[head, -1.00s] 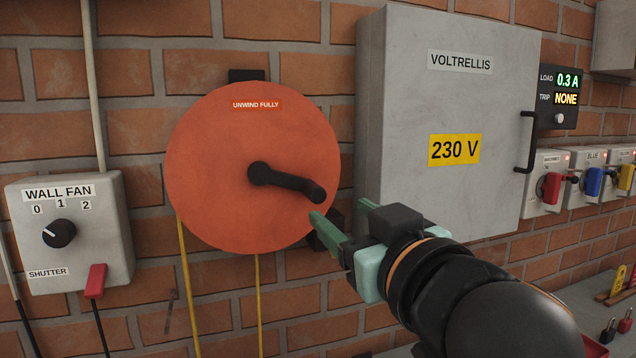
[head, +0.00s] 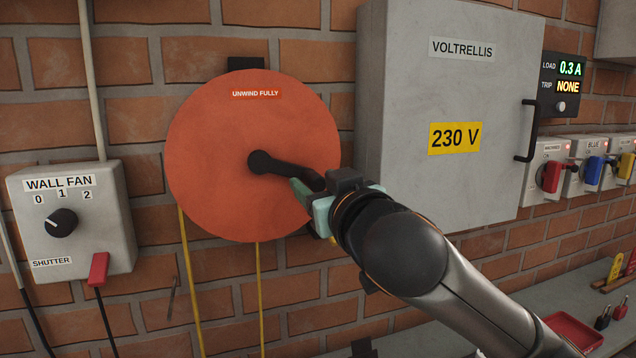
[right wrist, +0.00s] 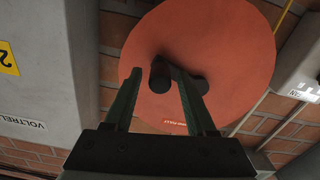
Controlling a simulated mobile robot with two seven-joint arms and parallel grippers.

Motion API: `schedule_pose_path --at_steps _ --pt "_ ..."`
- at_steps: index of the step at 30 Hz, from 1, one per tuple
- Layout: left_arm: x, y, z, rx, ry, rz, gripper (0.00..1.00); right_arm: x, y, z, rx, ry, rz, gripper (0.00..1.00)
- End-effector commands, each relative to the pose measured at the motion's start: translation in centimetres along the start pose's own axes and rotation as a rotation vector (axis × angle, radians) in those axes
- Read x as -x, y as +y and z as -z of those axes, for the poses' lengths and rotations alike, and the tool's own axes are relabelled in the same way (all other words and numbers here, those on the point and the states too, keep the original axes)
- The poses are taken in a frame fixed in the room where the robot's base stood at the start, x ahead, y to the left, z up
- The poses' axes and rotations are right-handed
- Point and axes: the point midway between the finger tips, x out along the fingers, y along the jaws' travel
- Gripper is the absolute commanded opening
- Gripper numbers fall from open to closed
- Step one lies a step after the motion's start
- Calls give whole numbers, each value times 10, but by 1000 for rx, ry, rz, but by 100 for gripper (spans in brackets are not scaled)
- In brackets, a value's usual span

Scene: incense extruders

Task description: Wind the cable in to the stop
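An orange-red cable reel (head: 215,150) marked UNWIND FULLY is mounted on the brick wall. Its black crank (head: 283,168) runs from the hub to the lower right. Yellow cable (head: 259,300) hangs in two strands below the reel. My right gripper (head: 308,186) is at the outer end of the crank. In the right wrist view, its green fingers (right wrist: 160,74) are open, with the black crank grip (right wrist: 160,84) between them in the picture. Gaps show on both sides; I cannot tell how deep the grip sits. My left gripper is not in view.
A grey 230 V cabinet (head: 445,70) stands out from the wall right of the reel. A WALL FAN switch box (head: 105,240) is at the left. A shelf (head: 440,335) with a red tray (head: 572,332) and padlocks lies at the lower right.

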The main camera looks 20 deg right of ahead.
Motion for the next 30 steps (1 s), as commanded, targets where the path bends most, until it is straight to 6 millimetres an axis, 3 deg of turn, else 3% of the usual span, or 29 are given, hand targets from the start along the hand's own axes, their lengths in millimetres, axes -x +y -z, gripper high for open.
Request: schedule_pose_path --at_steps 2,14,30 --pt "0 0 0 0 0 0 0 0 0 0 0 0 0 46" --pt "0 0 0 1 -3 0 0 0 0 0 0 0 0 1" --pt "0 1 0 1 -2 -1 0 0 0 0 0 0 -1 0"
